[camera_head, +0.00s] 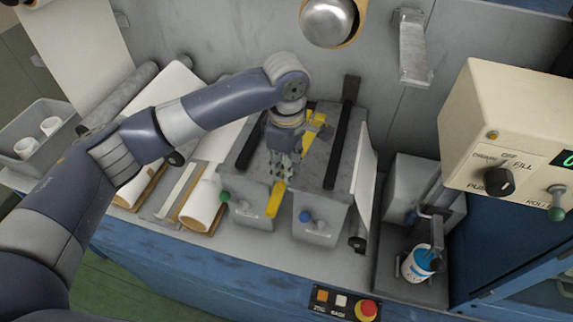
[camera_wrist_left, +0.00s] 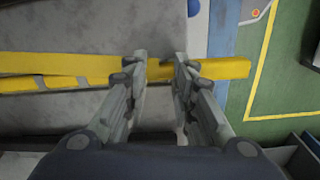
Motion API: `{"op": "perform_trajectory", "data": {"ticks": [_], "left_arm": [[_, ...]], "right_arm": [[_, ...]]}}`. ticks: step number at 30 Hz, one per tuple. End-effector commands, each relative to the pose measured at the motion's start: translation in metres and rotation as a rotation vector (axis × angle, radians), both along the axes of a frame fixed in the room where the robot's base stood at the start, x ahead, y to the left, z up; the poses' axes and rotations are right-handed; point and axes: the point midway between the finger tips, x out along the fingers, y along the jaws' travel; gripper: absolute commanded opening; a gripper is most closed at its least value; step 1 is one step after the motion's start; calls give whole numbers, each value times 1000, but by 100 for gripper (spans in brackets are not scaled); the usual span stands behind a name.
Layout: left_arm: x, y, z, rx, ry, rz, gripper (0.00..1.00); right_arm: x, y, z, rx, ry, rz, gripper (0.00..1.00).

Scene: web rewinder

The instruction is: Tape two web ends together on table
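The grey splicing table (camera_head: 311,172) stands mid-view in the head view, with black bars (camera_head: 343,135) along its two sides. A yellow tape strip (camera_head: 277,200) lies across the table top and its end sticks out over the front edge. The strip also shows in the left wrist view (camera_wrist_left: 215,69), with a second yellow strip (camera_wrist_left: 45,83) beside it. My left gripper (camera_head: 281,178) points down over the tape near the front edge. In the wrist view its fingers (camera_wrist_left: 160,65) are apart, with tape showing between them. White web (camera_head: 366,165) hangs at the table's right side. My right gripper is not in view.
White rolls (camera_head: 203,208) lie left of the table. A grey bin (camera_head: 38,125) with small white rolls stands far left. A blue-and-white can (camera_head: 418,264) and a cream control box (camera_head: 510,130) are at right. A red button (camera_head: 366,309) sits on the front panel.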

Motion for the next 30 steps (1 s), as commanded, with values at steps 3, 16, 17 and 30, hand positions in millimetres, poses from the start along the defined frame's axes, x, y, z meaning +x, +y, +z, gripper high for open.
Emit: {"op": "perform_trajectory", "data": {"ticks": [3,16,17,30], "left_arm": [[-1,0,-1,1,2,0,25],[0,-1,44,-1,-2,-1,25],[0,-1,48,-1,-2,-1,25],[0,-1,81,0,-1,-2,25]], "right_arm": [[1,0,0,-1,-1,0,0],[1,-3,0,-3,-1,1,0],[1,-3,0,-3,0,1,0],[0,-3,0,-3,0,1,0]]}}
